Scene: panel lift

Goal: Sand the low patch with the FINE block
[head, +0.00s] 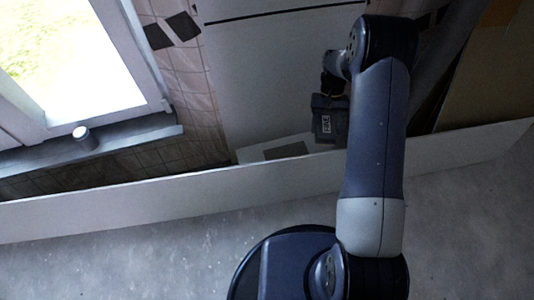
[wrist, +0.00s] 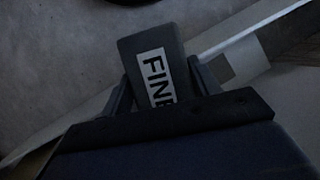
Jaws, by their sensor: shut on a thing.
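The FINE block (head: 323,128) is a dark grey block with a white label. In the wrist view the block (wrist: 150,50) shows the letters "FIN" and part of another letter, and its near end is hidden by my gripper. My gripper (wrist: 164,88) is shut on it, one finger on each side. In the head view my gripper (head: 331,97) is partly hidden by my arm. A grey rectangular patch (head: 286,151) lies low on a pale surface, below and left of the block. A grey patch (wrist: 217,68) also shows right of the block in the wrist view.
A long low white board (head: 120,203) runs across the floor in front of the wall. A window (head: 75,50) with a sill (head: 110,142) and a small cylinder (head: 85,138) is at left. Brown sheets (head: 490,85) lean at right. The grey floor (head: 140,265) is clear.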

